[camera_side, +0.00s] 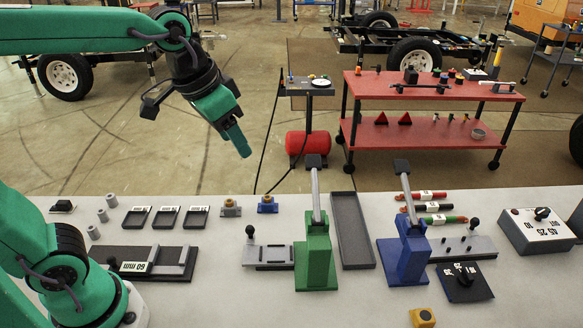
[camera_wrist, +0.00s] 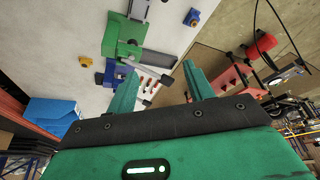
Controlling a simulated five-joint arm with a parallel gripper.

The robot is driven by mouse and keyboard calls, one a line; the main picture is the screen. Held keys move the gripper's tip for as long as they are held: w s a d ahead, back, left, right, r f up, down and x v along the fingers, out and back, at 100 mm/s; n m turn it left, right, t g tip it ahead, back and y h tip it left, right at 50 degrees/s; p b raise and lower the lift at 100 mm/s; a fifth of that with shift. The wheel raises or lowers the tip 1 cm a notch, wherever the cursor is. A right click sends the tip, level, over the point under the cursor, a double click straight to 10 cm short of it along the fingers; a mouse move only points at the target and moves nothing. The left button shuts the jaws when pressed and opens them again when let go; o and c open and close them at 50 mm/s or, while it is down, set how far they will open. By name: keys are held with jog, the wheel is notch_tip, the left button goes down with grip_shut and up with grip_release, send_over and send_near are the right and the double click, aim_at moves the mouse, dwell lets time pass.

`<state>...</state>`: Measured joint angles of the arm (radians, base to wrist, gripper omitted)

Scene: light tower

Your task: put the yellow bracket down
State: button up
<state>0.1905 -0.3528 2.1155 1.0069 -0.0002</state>
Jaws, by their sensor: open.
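My gripper (camera_side: 241,147) is in the air above and beyond the table's far edge, apart from both brackets in the side view. In the wrist view my gripper (camera_wrist: 160,84) is open, with nothing visible between its fingers. The blue bracket also shows near the top of the wrist view (camera_wrist: 192,17).
A green clamp stand (camera_side: 316,250) and a blue one (camera_side: 404,255) rise from the table, with a dark tray (camera_side: 352,232) between them. Small black trays (camera_side: 167,217) stand at left. A red cart (camera_side: 430,90) is behind.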

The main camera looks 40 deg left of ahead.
jog(key=s+a+f+n, duration=0.1)
jog(key=s+a+f, duration=0.1)
jog(key=s+a, duration=0.1)
jog(key=s+a+f+n+t, duration=0.1)
jog(key=s+a+f, duration=0.1)
jog(key=s, duration=0.3)
jog(key=shift+s+a+y, duration=0.25)
jog(key=shift+a+y, duration=0.15)
jog(key=shift+o, duration=0.5)
jog(key=shift+s+a+f, duration=0.15)
jog(key=shift+s+f, duration=0.2)
jog(key=shift+o, duration=0.8)
